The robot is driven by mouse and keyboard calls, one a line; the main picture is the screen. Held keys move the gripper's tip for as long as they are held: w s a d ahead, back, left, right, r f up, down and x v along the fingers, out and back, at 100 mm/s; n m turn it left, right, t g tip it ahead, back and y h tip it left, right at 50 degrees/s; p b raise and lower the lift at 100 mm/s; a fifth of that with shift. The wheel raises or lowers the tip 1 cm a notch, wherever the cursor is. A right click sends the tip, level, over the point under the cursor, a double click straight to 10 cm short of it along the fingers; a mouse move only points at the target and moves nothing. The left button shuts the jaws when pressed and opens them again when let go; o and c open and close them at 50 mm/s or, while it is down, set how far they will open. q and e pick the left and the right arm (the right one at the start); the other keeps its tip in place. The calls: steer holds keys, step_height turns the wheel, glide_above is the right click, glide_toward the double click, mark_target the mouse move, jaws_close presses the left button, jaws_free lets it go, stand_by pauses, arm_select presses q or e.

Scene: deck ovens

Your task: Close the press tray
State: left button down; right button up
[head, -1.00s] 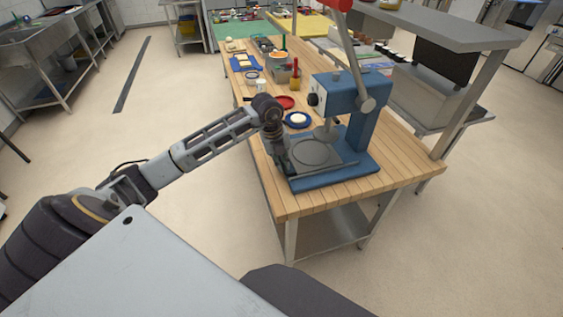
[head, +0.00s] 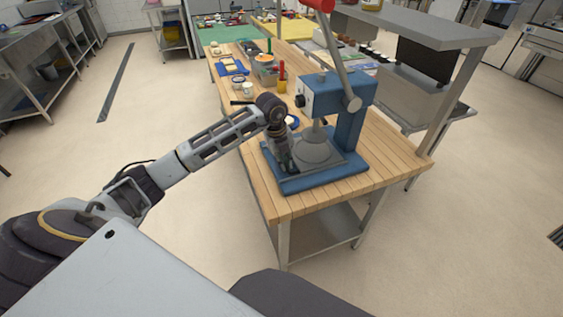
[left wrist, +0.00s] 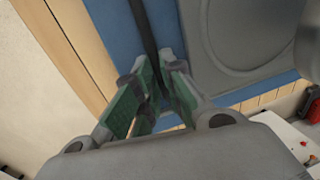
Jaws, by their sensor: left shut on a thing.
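The blue press (head: 350,120) stands on the wooden table, its red-tipped lever raised. Its grey press tray (head: 338,158), with a round plate, lies over the blue base, and the plate is beneath the press head. My left gripper (head: 287,168) is at the tray's left edge, pointing down. In the left wrist view my left gripper (left wrist: 156,72) has its green-padded fingers closed around a dark bar (left wrist: 146,28) along the edge of the grey tray (left wrist: 235,30). The arm partly hides that edge in the head view. My right gripper is out of view.
The wooden table (head: 390,165) has bare room in front and right of the press. Behind the press are a red bottle (head: 282,76), a grey container (head: 265,72) and a blue tray (head: 232,67). A steel shelf (head: 430,30) overhangs on the right.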

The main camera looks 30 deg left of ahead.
arm_select(q)
steer(key=shift+w+d+r, duration=0.1)
steer(key=c, duration=1.5)
jaws_free()
steer(key=shift+w+d, duration=0.1)
steer(key=shift+w, duration=0.05)
steer(key=shift+s+a+r, duration=0.25)
steer(key=shift+s+r, duration=0.05)
steer(key=shift+r, duration=1.65)
steer(key=shift+s+a+r, duration=0.3)
steer(key=shift+s+r, duration=0.05)
steer(key=shift+r, duration=1.6)
steer(key=shift+s+a+r, duration=0.25)
steer(key=shift+s+r, duration=0.05)
steer(key=shift+r, duration=1.65)
